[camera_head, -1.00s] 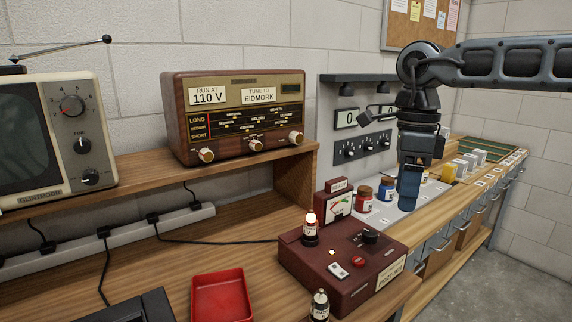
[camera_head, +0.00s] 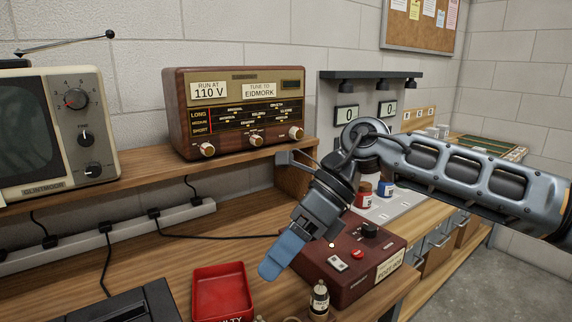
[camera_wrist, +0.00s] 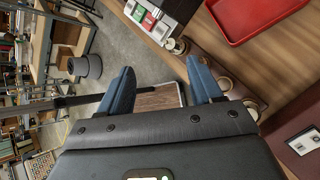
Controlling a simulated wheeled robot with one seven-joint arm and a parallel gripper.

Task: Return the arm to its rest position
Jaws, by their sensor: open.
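My gripper (camera_head: 283,255) is in front of the dark red tester box (camera_head: 345,282), to the left of its top face, with its blue fingers pointing down and to the left. In the head view the fingers overlap, but the wrist view shows my gripper (camera_wrist: 163,84) with its two blue fingers apart and nothing between them. My arm comes in from the right edge and hides part of the back bench, the tester's meter and the tube that stood lit on the box.
A red tray (camera_head: 222,292) lies on the wooden bench below my gripper. A small glass tube (camera_head: 319,300) stands in front of the tester box. A wooden radio (camera_head: 237,115) and a television (camera_head: 56,130) stand on the shelf. Floor is clear at right.

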